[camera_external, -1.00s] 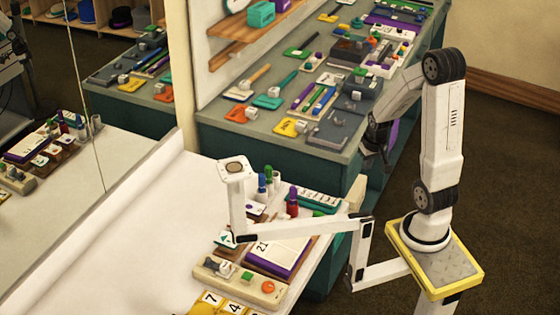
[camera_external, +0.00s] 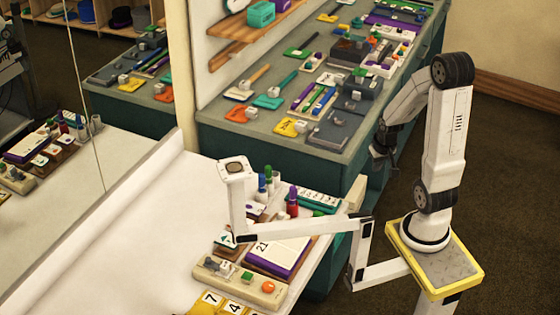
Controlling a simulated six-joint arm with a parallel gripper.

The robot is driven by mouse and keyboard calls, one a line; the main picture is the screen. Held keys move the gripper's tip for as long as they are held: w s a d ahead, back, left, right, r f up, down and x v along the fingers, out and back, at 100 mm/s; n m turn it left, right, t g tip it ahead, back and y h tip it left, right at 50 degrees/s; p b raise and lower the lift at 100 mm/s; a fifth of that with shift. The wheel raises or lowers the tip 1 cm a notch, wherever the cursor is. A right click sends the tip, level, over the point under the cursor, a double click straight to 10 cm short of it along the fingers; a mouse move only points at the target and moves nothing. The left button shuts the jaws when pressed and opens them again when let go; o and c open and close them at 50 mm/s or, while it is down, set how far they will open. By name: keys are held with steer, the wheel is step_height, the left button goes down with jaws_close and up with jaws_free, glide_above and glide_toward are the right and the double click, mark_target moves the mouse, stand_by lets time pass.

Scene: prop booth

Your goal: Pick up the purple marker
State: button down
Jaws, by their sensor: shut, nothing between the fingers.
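An upright piece with a purple top and a red lower part (camera_external: 292,200) stands on the front table, beside blue and green-topped ones (camera_external: 267,178). A slim purple stick (camera_external: 303,97) lies among coloured sticks on the back counter. I cannot tell at this size which of these is the purple marker. My gripper (camera_external: 378,158) is dark and hangs pointing down, off the right edge of the back counter. It is shut with nothing in it, and is apart from both purple things.
The teal back counter (camera_external: 335,160) is crowded with small props. A white jointed stand (camera_external: 300,229) reaches across the front table, between my base and the upright pieces. A mirror (camera_external: 75,200) is at left. White backdrop paper (camera_external: 130,250) lies bare.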

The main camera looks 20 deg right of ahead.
steer(key=c, duration=1.3)
jaws_free()
steer(key=o, duration=0.9)
steer(key=m+g, duration=0.3)
steer(key=m, duration=0.6)
glide_above(293, 188)
step_height(293, 188, down, 8)
steer(key=shift+d+f, duration=0.1)
steer(key=shift+d, duration=0.05)
steer(key=shift+f, duration=0.15)
steer(key=shift+f, duration=1.2)
